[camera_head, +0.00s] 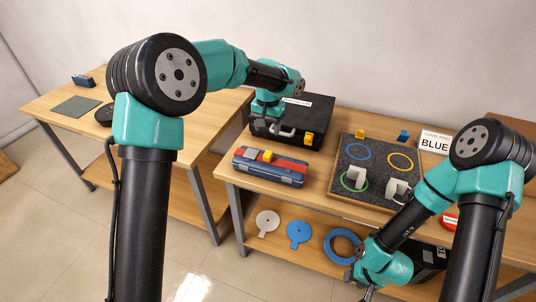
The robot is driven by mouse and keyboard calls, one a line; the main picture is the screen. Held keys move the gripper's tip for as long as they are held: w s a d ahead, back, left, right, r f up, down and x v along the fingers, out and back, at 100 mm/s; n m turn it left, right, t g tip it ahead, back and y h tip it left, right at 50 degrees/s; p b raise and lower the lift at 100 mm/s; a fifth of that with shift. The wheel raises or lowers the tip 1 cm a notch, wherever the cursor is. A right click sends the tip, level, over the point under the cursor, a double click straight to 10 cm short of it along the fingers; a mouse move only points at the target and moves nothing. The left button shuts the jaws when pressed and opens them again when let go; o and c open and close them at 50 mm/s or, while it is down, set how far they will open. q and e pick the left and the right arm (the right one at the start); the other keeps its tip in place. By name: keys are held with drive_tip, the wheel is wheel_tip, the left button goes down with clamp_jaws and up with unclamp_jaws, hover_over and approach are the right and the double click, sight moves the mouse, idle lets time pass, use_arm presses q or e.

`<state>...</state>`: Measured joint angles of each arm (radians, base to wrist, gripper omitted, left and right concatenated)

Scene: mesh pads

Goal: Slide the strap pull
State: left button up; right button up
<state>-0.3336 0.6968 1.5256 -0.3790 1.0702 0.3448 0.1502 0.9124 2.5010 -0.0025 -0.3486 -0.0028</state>
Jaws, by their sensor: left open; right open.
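A blue-grey case (262,171) with a red strap (286,163) across its top lies on the front left of the right table. A small yellow piece (267,156) sits on the strap and looks like the strap pull. A black case (312,108) with a white label stands behind it, with a yellow latch-like piece (309,139) on its front. My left gripper (275,128) is open and points down in front of the black case, behind and above the strapped case, apart from the yellow piece. My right gripper (360,284) is open, low in front of the table's right part.
A speckled dark board (372,150) with coloured rings and white blocks lies right of the cases. A sign (437,141) reads BLUE. The lower shelf holds a white disc (267,222), a blue disc (299,232) and a blue ring (341,246). A second table (140,90) stands left.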

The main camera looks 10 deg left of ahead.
sight(268, 153)
use_arm(q)
wheel_tip(268, 153, down, 13)
drive_tip(key=shift+r, duration=0.15)
idle(0.4)
clamp_jaws()
idle(0.4)
